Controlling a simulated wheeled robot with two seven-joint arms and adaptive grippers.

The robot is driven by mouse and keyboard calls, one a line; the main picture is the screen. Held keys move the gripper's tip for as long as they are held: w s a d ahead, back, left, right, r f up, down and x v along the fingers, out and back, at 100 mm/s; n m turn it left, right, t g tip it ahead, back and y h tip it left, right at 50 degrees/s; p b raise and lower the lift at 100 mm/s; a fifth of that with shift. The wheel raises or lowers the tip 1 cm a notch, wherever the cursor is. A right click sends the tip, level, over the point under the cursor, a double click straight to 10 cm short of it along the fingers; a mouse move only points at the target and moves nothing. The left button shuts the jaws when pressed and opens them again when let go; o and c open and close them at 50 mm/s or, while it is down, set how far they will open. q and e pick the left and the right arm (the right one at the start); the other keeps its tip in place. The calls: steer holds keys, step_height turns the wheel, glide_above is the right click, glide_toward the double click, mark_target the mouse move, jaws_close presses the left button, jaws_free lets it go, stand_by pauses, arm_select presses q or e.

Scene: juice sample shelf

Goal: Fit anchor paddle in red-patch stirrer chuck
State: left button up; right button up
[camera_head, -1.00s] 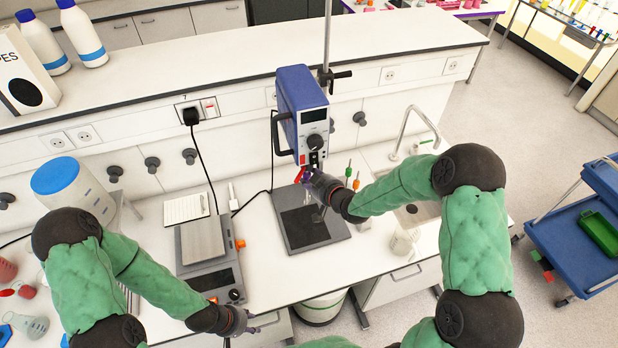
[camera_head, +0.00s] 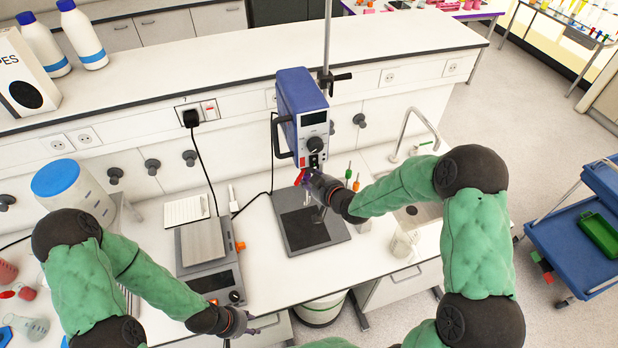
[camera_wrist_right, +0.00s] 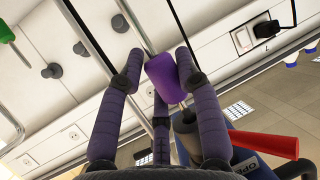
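The blue overhead stirrer (camera_head: 300,105) is clamped on a vertical rod above the bench. A dark chuck (camera_wrist_right: 187,125) with a red lever (camera_wrist_right: 265,144) shows in the right wrist view. My right gripper (camera_head: 308,180) is just under the stirrer. In the right wrist view its fingers (camera_wrist_right: 158,75) are shut around a purple block (camera_wrist_right: 167,80), with a thin metal shaft (camera_wrist_right: 138,22) beyond it, apparently the paddle's. I cannot tell whether the shaft is inside the chuck. A small grey paddle end (camera_head: 318,214) hangs below the gripper. My left gripper (camera_head: 250,322) is low at the bench's front edge; its fingers are too small to read.
A dark square stirrer base plate (camera_head: 330,232) lies below the stirrer. A balance (camera_head: 208,250) and notepad (camera_head: 186,209) stand left of it. Green and orange-handled tools (camera_head: 348,170) stand upright to the right, near a sink tap (camera_head: 405,125) and a beaker (camera_head: 403,243).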

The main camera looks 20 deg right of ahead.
steer(key=o, duration=0.4)
steer(key=shift+w+d+r, duration=0.1)
steer(key=shift+w+r, duration=0.1)
steer(key=shift+r, duration=0.2)
steer(key=shift+o, duration=0.5)
steer(key=shift+s, duration=0.2)
steer(key=shift+f, duration=0.1)
steer(key=v, duration=1.2)
